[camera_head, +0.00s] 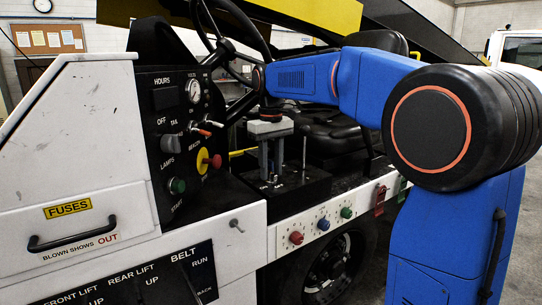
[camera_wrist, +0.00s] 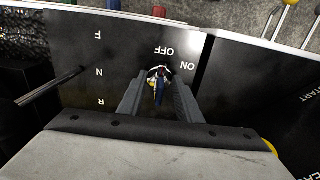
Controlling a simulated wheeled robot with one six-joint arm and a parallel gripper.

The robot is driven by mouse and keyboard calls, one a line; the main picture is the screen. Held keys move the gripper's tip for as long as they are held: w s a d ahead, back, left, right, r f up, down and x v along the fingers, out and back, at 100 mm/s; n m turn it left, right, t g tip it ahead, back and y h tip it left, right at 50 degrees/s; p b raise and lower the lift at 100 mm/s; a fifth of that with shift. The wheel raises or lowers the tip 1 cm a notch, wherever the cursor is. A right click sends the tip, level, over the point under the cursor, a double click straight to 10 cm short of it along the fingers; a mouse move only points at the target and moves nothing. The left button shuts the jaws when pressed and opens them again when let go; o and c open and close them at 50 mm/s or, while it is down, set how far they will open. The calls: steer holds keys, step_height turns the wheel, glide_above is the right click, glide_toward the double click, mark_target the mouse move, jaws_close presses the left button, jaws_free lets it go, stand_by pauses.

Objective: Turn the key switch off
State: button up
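The key switch (camera_wrist: 160,73) shows in the wrist view on a black panel, with a pale metal ring and a dark blue key standing in it. White "OFF" and "ON" labels are printed beside it, upside down in this view. Which label the key points to I cannot tell. My gripper (camera_wrist: 160,88) is open, its two grey fingers on either side of the key, with a gap between them. In the head view my gripper (camera_head: 271,172) reaches down onto the black console beside the seat. The key is hidden there.
Coloured knobs (camera_head: 321,224) line the white side panel. The dashboard (camera_head: 182,125) with switches and the steering wheel (camera_head: 222,45) are left of my arm.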

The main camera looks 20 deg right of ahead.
step_height(320, 180, up, 17)
steer(key=shift+r, duration=0.15)
stand_by(0.4)
steer(key=s+d+f+m+t, duration=0.2)
steer(key=s+d+f, duration=0.1)
steer(key=s+f, duration=1.3)
steer(key=s+d+f+m+t, duration=0.1)
steer(key=s+d+f+t, duration=0.1)
steer(key=s+f, duration=1.5)
steer(key=shift+s+d+f+m+t, duration=0.25)
steer(key=shift+d+f+m+t, duration=0.15)
steer(key=shift+d+f, duration=0.35)
steer(key=shift+a, duration=0.1)
